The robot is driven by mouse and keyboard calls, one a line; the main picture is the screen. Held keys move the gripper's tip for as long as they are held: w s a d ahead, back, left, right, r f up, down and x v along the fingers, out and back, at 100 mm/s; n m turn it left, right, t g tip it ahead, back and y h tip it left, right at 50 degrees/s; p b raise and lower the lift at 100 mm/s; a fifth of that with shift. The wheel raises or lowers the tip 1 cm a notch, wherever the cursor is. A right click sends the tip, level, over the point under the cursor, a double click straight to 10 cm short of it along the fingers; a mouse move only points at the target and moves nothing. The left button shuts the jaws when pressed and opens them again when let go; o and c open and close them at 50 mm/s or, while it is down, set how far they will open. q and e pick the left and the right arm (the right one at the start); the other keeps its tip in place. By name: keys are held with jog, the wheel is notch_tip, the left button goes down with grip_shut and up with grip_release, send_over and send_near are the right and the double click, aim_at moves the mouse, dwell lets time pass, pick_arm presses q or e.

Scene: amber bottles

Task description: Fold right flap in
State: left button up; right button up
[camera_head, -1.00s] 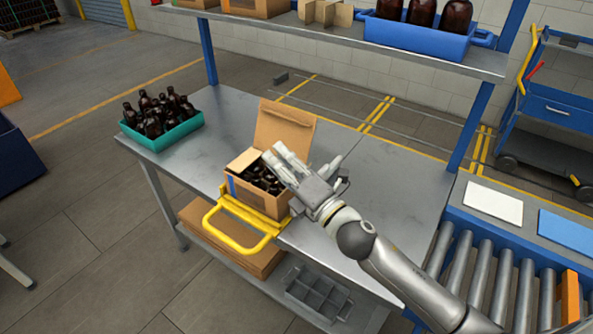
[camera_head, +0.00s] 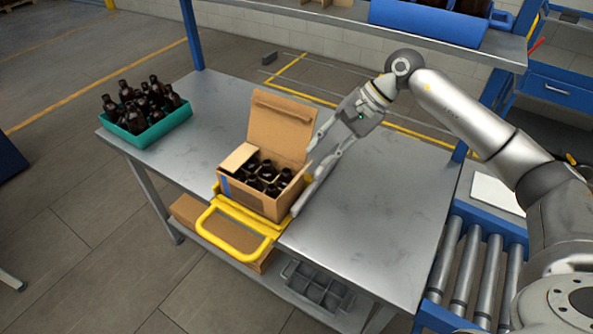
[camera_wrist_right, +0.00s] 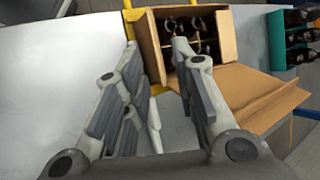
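The cardboard box (camera_head: 250,196) stands open on the steel table with dark bottles (camera_head: 264,176) in it. Its large back flap (camera_head: 280,128) stands up, and its left flap (camera_head: 238,157) lies partly over the bottles. The right flap cannot be made out clearly beside my gripper. My right gripper (camera_head: 306,178) is at the box's right side, its fingers spread and pointing toward it. In the right wrist view the open gripper (camera_wrist_right: 156,42) spans the near part of the box (camera_wrist_right: 150,48), and one finger hides part of it. My left gripper is out of view.
A yellow frame (camera_head: 212,218) holds the box at the table's front edge. A teal crate (camera_head: 150,133) of bottles stands at the left. The steel table (camera_head: 375,200) is clear to the right, beside a roller conveyor (camera_head: 468,262). A shelf (camera_head: 345,22) spans above the back.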

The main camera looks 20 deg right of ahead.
aim_at(300, 174)
jog(key=p+x, duration=0.4)
jog(key=x, duration=0.5)
jog(key=shift+s+f, duration=0.1)
jog(key=shift+f, duration=0.4)
jog(key=shift+a+f, duration=0.15)
jog(key=shift+f, duration=0.15)
grip_shut()
